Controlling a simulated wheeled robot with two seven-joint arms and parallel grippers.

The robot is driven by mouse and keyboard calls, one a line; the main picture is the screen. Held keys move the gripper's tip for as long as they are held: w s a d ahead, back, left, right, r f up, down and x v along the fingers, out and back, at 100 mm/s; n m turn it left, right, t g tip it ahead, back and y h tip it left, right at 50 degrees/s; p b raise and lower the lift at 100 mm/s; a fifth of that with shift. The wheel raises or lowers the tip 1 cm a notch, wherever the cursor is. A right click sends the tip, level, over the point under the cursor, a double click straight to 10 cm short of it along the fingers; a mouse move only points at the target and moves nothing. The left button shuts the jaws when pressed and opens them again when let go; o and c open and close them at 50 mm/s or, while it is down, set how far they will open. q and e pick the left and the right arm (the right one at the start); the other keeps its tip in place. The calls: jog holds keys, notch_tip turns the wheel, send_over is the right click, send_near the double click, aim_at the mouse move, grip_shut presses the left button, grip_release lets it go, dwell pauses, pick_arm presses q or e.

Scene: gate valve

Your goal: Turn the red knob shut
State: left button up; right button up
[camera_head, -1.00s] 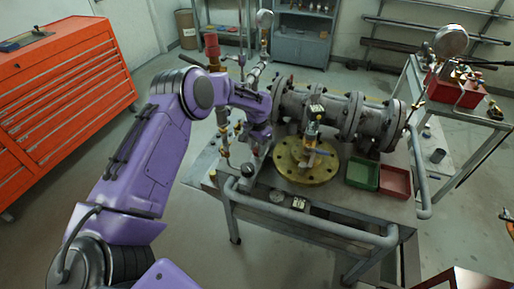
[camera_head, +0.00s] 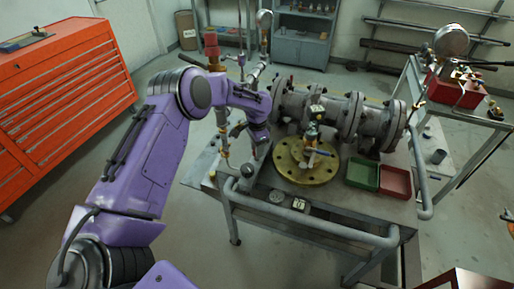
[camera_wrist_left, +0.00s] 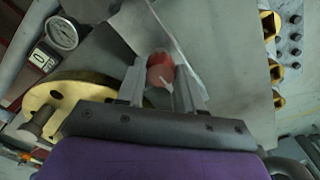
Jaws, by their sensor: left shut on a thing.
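The red knob (camera_wrist_left: 160,70) shows in the left wrist view between the two fingertips of my left gripper (camera_wrist_left: 160,84). The knob is rounded, with a pale mark on its face. The fingers are shut on it, one on each side. In the head view my left gripper (camera_head: 258,152) points down at the left end of the valve bench, and the knob is hidden there by my wrist. My right gripper is not in view.
A brass flange (camera_head: 300,172) stands right of my left gripper, with a large grey pipe assembly (camera_head: 340,115) behind it. Green (camera_head: 361,174) and red (camera_head: 395,182) trays sit further right.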

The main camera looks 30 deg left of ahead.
pick_arm(q)
jog(key=o, duration=1)
jog(key=shift+o, duration=0.2)
jog(key=shift+r, duration=0.3)
notch_tip(320, 180, up, 10)
jog(key=b, duration=0.2)
